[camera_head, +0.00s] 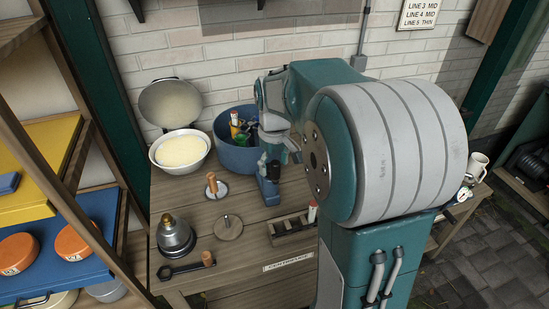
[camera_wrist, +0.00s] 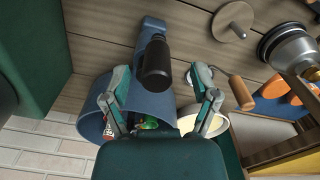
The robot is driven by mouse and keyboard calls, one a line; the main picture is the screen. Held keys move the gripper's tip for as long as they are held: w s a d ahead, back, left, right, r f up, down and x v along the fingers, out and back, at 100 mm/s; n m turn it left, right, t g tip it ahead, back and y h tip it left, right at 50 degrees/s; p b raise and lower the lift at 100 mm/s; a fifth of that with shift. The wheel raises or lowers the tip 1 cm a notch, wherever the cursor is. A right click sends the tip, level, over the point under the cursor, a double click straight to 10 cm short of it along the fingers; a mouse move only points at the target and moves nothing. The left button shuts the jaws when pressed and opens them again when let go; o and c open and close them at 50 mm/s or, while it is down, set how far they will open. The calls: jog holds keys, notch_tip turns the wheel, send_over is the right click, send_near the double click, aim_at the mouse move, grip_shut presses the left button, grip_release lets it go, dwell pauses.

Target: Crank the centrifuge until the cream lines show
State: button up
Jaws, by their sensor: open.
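A blue drum (camera_head: 238,157) stands on the bench with several coloured items inside. It also shows in the wrist view (camera_wrist: 92,122). A blue arm-like part (camera_head: 268,190) with a black cylindrical grip (camera_wrist: 156,65) stands beside the drum; I cannot tell if they are joined. My gripper (camera_wrist: 160,76) is open over this side of the drum, and the black grip shows between its fingertips, no contact clear. A bell-shaped metal piece (camera_head: 175,236) and a black crank-like bar (camera_head: 183,269) with a wooden knob lie at the front left. I cannot tell which of these is the centrifuge.
A white bowl (camera_head: 180,150) of cream-coloured contents stands before a round metal lid. A disc with a wooden handle (camera_head: 213,186), a pegged disc (camera_head: 228,228) and a slotted rack (camera_head: 292,230) are on the bench. Shelves stand left. A wall sign (camera_head: 421,13) lists lines.

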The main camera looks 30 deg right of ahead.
jog(key=shift+f, duration=0.3)
jog(key=shift+d, duration=0.15)
jog(key=shift+d+f, duration=0.15)
jog(key=shift+f, duration=0.15)
grip_shut()
